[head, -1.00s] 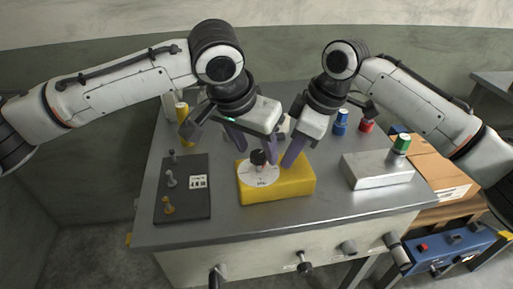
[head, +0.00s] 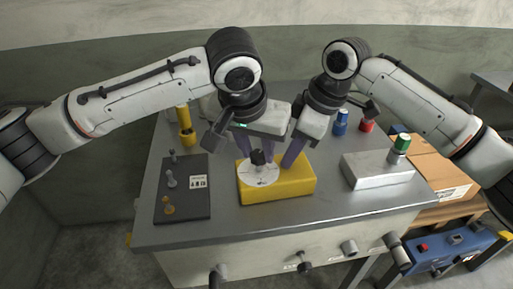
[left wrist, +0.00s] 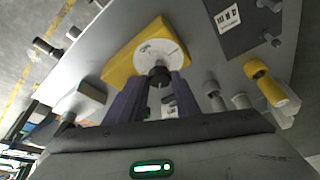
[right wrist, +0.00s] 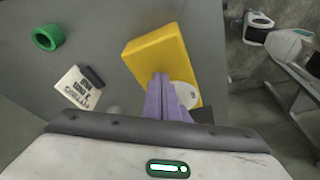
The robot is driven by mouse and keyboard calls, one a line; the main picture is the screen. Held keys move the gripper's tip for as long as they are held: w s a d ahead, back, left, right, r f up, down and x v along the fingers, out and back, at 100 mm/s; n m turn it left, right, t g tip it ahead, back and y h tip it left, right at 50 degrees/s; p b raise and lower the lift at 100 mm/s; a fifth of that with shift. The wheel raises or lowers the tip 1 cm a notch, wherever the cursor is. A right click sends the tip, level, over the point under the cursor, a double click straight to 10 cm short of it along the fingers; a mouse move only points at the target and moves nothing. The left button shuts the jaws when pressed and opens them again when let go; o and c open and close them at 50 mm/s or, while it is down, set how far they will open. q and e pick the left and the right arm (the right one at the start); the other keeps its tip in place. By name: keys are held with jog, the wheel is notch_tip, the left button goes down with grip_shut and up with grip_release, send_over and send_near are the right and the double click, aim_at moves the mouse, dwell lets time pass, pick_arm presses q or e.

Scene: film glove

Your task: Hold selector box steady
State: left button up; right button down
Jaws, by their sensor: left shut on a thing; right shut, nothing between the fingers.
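The selector box is a yellow block (head: 295,186) with a white dial (head: 258,177) and a black knob (head: 257,157), at the middle of the grey table. It also shows in the left wrist view (left wrist: 120,66) and the right wrist view (right wrist: 160,52). My left gripper (left wrist: 157,77) has its purple fingers on either side of the black knob and is shut on it. My right gripper (right wrist: 161,76) is shut and empty, its fingertips at the box beside the dial. I cannot tell whether they touch the box.
A dark panel (head: 190,205) with several small levers lies left of the box. A grey metal block (head: 372,172) with a green-capped knob (head: 402,142) stands to the right. A yellow post (head: 185,121) and blue (head: 341,122) and red (head: 367,121) pieces stand behind.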

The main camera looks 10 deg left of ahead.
pick_arm(q)
jog(key=shift+d+n+y, duration=0.1)
jog(key=shift+n+y, duration=0.2)
jog(key=shift+n, duration=0.6)
jog(key=o, duration=1.1)
jog(key=shift+c, duration=0.2)
jog(key=v, duration=1.2)
jog(key=shift+s, duration=0.2)
